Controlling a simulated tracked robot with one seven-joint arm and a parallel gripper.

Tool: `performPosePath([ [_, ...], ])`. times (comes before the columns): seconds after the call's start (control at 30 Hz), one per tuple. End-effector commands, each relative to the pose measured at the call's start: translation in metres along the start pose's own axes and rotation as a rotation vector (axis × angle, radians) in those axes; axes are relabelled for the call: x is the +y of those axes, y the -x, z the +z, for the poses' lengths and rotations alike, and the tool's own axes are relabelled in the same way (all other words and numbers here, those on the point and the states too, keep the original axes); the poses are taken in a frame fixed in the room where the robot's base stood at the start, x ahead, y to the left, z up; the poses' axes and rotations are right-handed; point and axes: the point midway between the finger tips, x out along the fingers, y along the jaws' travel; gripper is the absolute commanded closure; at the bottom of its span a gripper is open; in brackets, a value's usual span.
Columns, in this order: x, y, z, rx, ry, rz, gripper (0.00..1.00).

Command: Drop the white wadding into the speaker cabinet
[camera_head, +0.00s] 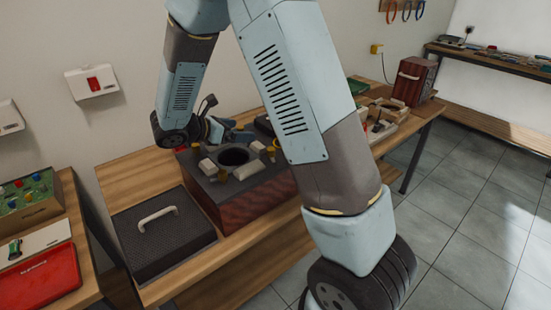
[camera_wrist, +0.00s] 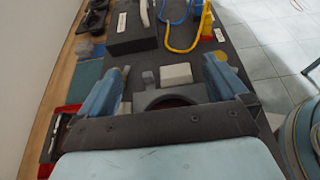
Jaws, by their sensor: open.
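The speaker cabinet (camera_head: 262,200) stands on the bench with a dark top, reddish wood side and a round dark opening in its top. Several pale blocks lie around the opening; a whitish one (camera_head: 249,169) is at its front edge. In the wrist view a white block (camera_wrist: 175,74) lies beside the round opening, between my finger lines; it may be the wadding, but I cannot tell for sure. My gripper (camera_head: 226,126) is above the back left of the cabinet, partly hidden in the head view. Its blue fingers are apart (camera_wrist: 164,67), with nothing seen held between them.
A dark mesh panel with a handle (camera_head: 160,232) lies left of the cabinet. Yellow-topped parts stand around the opening. Further right are a wooden tray of parts (camera_head: 380,128) and a red box (camera_head: 411,80). A red case (camera_head: 40,280) is on the left table.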

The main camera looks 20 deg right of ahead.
Motion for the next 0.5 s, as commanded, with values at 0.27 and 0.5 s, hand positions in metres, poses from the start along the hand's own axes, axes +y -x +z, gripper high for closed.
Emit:
performPosePath([
  [0.27, 0.002, 0.059, -0.006, 0.000, 0.008, 0.026, 0.00],
  [0.5, 0.002, 0.107, -0.010, 0.001, 0.014, 0.039, 0.00],
])
